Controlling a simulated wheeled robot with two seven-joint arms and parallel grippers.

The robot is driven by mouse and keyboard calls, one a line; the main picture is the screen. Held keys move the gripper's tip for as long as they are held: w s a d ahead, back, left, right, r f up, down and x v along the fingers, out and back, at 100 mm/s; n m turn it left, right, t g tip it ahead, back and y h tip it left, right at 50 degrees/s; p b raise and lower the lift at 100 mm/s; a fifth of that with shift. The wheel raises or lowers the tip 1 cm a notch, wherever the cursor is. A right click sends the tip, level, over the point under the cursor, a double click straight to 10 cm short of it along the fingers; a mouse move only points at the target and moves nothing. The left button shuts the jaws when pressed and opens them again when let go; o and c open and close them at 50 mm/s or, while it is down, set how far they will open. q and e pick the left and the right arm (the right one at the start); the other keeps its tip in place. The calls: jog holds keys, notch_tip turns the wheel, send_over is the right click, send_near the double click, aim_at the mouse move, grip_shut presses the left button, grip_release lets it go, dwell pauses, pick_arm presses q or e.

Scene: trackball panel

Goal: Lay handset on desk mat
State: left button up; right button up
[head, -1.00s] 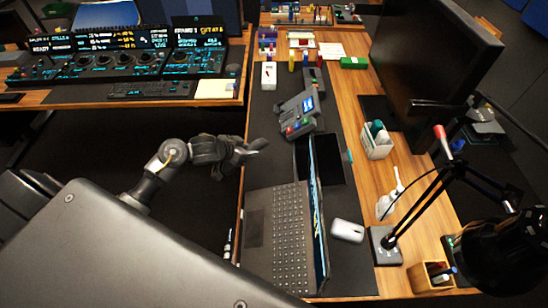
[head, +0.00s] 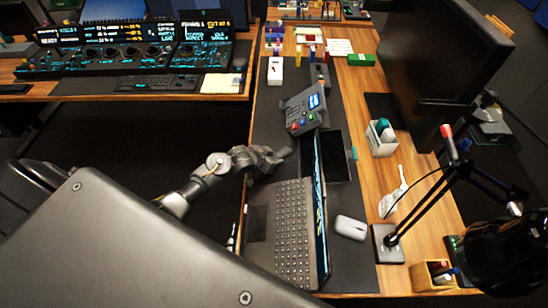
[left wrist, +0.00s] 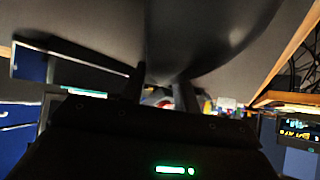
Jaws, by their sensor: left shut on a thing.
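My left gripper (head: 276,157) is over the left part of the dark desk mat (head: 268,128), just above and left of the laptop. In the left wrist view its fingers (left wrist: 161,88) are shut on a large, smooth dark thing (left wrist: 215,40), which I take to be the handset. It fills the top of that view, and its far end is out of frame. In the head view the handset is small and hard to tell from the dark gripper. The desk phone (head: 303,108) stands on the mat beyond the gripper. My right gripper is not in view.
An open laptop (head: 290,225) stands on the near mat, with a white mouse (head: 350,227) to its right. A dark tablet-like panel (head: 335,155) lies behind it. A desk lamp (head: 440,190) and monitor (head: 430,70) stand at right. Bare mat shows left of the phone.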

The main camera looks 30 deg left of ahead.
pick_arm(q)
jog(key=o, duration=1.1)
jog(key=shift+c, duration=0.2)
jog(key=shift+s+r, duration=0.1)
jog(key=v, duration=1.1)
jog(key=shift+s+a+r+p, duration=0.15)
jog(key=shift+s+r+p, duration=0.1)
jog(key=shift+p, duration=0.05)
